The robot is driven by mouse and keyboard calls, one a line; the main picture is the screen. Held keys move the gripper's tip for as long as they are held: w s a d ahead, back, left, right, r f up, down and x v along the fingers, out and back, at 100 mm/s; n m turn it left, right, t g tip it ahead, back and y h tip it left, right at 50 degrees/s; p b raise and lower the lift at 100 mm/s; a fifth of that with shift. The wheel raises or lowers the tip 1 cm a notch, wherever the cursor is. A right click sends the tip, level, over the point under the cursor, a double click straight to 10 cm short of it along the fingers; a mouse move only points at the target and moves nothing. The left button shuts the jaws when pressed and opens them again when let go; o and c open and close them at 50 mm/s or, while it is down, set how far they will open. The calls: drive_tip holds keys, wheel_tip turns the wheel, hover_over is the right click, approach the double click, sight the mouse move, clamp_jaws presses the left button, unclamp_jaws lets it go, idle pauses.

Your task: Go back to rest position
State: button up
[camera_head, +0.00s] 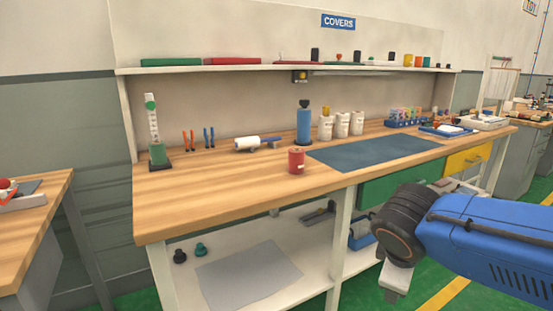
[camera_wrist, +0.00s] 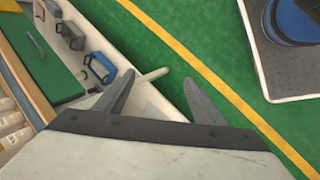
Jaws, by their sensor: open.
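My gripper shows in the wrist view (camera_wrist: 160,95) with its two grey fingers spread apart and nothing between them. Beneath the fingers I see the edge of a white shelf and the green floor. In the head view my blue arm reaches in from the right, and part of my gripper (camera_head: 394,283) shows at its end, in front of the workbench (camera_head: 230,200) and beside its lower shelf. The fingertips are hard to make out there.
On the bench stand a red can (camera_head: 296,161), a blue bottle (camera_head: 304,125), several white containers and a dark blue mat (camera_head: 375,152). A grey sheet (camera_head: 248,275) lies on the lower shelf. A yellow line (camera_head: 442,295) crosses the open green floor.

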drive_tip(key=s+d+f+m+y, duration=0.2)
drive_tip(key=s+f+m+y, duration=0.1)
drive_tip(key=s+m, duration=0.5)
drive_tip(key=shift+s+d+f+m, duration=0.25)
drive_tip(key=shift+d+m, duration=0.1)
drive_tip(key=shift+m, duration=1.15)
